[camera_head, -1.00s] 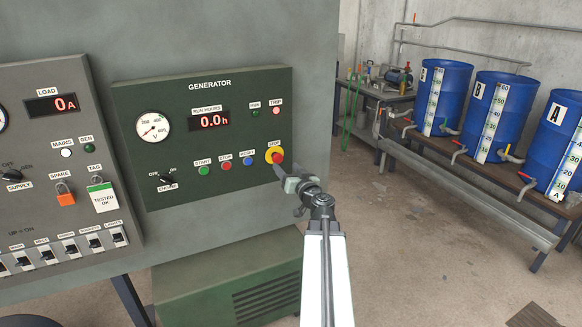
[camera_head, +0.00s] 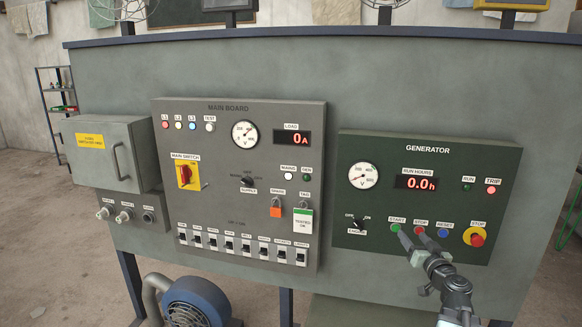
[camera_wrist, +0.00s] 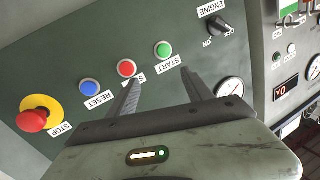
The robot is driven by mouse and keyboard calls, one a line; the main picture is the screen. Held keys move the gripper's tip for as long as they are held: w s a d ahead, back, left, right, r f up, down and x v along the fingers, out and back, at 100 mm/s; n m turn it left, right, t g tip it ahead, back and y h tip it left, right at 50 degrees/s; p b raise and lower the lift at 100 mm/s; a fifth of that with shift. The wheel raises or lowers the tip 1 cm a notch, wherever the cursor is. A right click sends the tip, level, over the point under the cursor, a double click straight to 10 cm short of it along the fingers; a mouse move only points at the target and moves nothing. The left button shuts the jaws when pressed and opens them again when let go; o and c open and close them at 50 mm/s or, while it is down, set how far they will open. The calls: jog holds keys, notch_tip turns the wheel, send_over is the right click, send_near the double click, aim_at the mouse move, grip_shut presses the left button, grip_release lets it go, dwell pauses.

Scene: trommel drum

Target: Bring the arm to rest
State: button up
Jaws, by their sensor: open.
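My gripper (camera_head: 409,236) is in front of the lower part of the green generator panel (camera_head: 460,160), by the start and stop push buttons. In the wrist view my gripper (camera_wrist: 160,80) shows two dark fingers spread apart with nothing between them. The green start button (camera_wrist: 163,50) and red stop button (camera_wrist: 127,68) appear just beyond the fingertips. Whether a finger touches the panel cannot be told. My arm comes in from the lower right of the head view.
The grey main board (camera_head: 230,215) with its switches is left of the generator panel. A grey box (camera_head: 105,152) with a handle juts out at far left. A red mushroom stop button (camera_head: 477,239) sticks out on the right. A blue motor-like unit (camera_head: 200,300) stands below.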

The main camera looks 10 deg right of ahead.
jog(key=w+a+n+g+y+p, duration=0.1)
jog(key=w+a+n+y, duration=0.1)
jog(key=a, duration=0.6)
jog(key=w+a+n+g+y+p, duration=0.1)
jog(key=w+a+n+y, duration=0.15)
jog(key=a, duration=0.55)
jog(key=s+a+f+n+g+y+p, duration=0.1)
jog(key=s+a+f+n+g+y, duration=0.15)
jog(key=a, duration=0.75)
jog(key=s+a+f+n+g+y+p, duration=0.1)
jog(key=a+f+n+g+p, duration=0.2)
jog(key=a, duration=0.7)
jog(key=s+a+f+m+g+h, duration=0.1)
jog(key=s+a+f+g+h, duration=0.1)
jog(key=s+a+f+g, duration=0.35)
jog(key=s+d+f+m+g+h, duration=0.4)
jog(key=s+d+f+m, duration=0.1)
jog(key=s+d, duration=0.5)
jog(key=shift+s+d+f+m+g+h, duration=0.2)
jog(key=shift+s+m+g+h, duration=0.15)
jog(key=shift+s+m, duration=0.3)
